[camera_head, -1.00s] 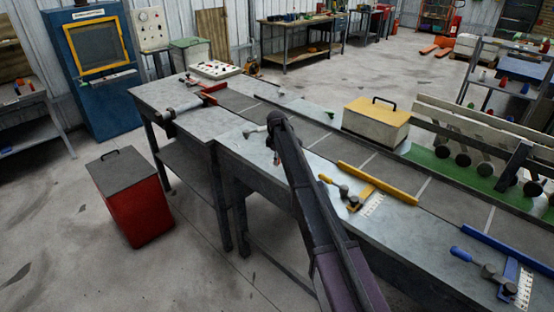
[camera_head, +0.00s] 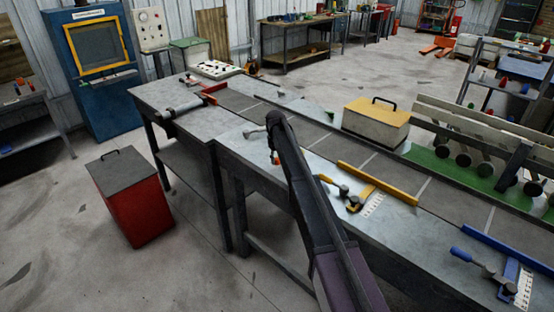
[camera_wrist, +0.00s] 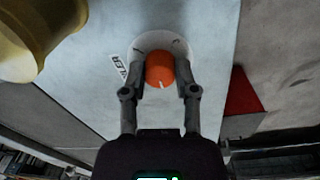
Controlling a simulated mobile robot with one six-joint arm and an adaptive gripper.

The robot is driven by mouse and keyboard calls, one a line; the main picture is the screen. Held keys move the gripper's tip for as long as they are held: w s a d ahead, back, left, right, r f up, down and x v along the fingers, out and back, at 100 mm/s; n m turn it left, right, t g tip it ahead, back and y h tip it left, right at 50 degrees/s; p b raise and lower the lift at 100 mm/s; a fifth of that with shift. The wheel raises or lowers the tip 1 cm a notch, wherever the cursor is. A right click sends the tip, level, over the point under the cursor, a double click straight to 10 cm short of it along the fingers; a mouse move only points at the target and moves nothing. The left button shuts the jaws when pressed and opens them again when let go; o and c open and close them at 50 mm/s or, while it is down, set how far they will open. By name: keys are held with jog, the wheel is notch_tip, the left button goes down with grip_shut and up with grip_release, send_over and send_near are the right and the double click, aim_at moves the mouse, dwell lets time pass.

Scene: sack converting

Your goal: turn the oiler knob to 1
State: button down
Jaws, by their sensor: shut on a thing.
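In the wrist view an orange round knob (camera_wrist: 160,70) sits on a white round dial (camera_wrist: 177,44). A short white pointer line on the knob faces the lower edge of the picture, towards my gripper's palm. A partly hidden dark-lettered label (camera_wrist: 119,67) lies left of the dial. Dial marks are too small to read, and the fingers cover part of the dial. My gripper (camera_wrist: 158,80) is shut on the knob, one finger on each side. In the head view my arm covers most of the knob's surroundings.
A yellow rounded thing (camera_wrist: 32,35) is close at the wrist view's upper left. In the head view a yellow guide bar (camera_head: 376,180) and clamp lie right of my arm. A cream box (camera_head: 376,123) stands beyond. A red bin (camera_head: 133,202) stands on the floor.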

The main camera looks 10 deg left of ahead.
jog(key=m, duration=0.4)
jog(key=shift+m, duration=0.3)
jog(key=m, duration=0.4)
dwell(0.4)
jog(key=shift+c, duration=1.9)
grip_release()
jog(key=shift+w, duration=0.1)
